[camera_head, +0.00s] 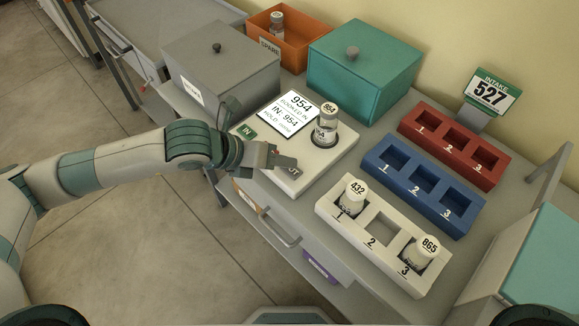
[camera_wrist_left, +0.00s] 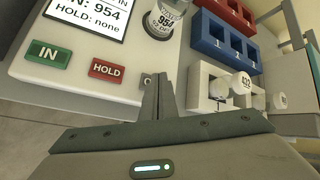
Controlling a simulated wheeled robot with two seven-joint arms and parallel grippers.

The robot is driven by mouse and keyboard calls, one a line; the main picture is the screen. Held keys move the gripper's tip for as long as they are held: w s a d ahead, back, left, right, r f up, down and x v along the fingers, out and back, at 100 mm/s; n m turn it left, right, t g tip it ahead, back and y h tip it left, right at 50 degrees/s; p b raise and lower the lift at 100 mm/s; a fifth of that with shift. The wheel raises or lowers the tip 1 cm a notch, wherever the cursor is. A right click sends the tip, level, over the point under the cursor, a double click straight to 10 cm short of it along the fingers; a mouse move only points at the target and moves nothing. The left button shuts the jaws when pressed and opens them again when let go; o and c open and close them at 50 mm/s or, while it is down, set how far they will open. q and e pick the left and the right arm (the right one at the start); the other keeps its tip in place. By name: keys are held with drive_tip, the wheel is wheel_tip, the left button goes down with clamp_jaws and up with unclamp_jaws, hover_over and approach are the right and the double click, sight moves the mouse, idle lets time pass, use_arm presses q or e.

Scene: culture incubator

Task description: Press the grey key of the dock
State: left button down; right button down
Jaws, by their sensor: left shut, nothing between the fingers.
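The white dock (camera_head: 333,160) stands on the bench; its screen (camera_head: 288,117) reads "954 BOOKED IN", "IN: 954" and a HOLD line. In the left wrist view the dock shows a green IN key (camera_wrist_left: 48,53), a red HOLD key (camera_wrist_left: 106,70) and, at its near corner, a small grey key (camera_wrist_left: 146,80) partly hidden by my fingers. A vial labelled 954 (camera_head: 326,127) stands upright on the dock. My left gripper (camera_head: 288,162) is shut and empty over the dock's front corner; its fingertips (camera_wrist_left: 158,78) appear beside the grey key. I cannot tell whether they touch it. My right gripper is out of view.
A white rack (camera_head: 380,262) holds vials 432 (camera_head: 353,194) and 865 (camera_head: 424,248). Blue (camera_head: 450,207) and red (camera_head: 480,165) racks are empty. A grey lidded box (camera_head: 220,75), a teal box (camera_head: 362,72) and an orange SPARE bin (camera_head: 303,52) stand behind.

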sight(293, 170)
use_arm(q)
drive_tip(key=shift+s+a+f+b, duration=0.1)
drive_tip(key=shift+a+f+b, duration=0.15)
drive_tip(key=shift+f+b, duration=0.2)
drive_tip(key=shift+s+a+f+b, duration=0.1)
drive_tip(key=shift+a+f+b, duration=0.15)
drive_tip(key=shift+f+b, duration=0.2)
idle(0.6)
idle(0.6)
drive_tip(key=shift+w+d+r, duration=0.25)
drive_tip(key=shift+d+r, duration=0.1)
drive_tip(key=shift+d, duration=0.35)
drive_tip(key=shift+r, duration=0.15)
drive_tip(key=shift+w+d+r+p, duration=0.1)
drive_tip(key=shift+d+r+p, duration=0.15)
drive_tip(key=shift+r+p, duration=0.35)
drive_tip(key=shift+d+r+p, duration=0.25)
drive_tip(key=shift+r+p, duration=0.1)
drive_tip(key=shift+r, duration=0.5)
drive_tip(key=shift+w+d+r+p, duration=0.1)
drive_tip(key=shift+d+r+p, duration=0.15)
drive_tip(key=shift+r+p, duration=0.35)
drive_tip(key=shift+r, duration=0.4)
drive_tip(key=shift+r, duration=0.1)
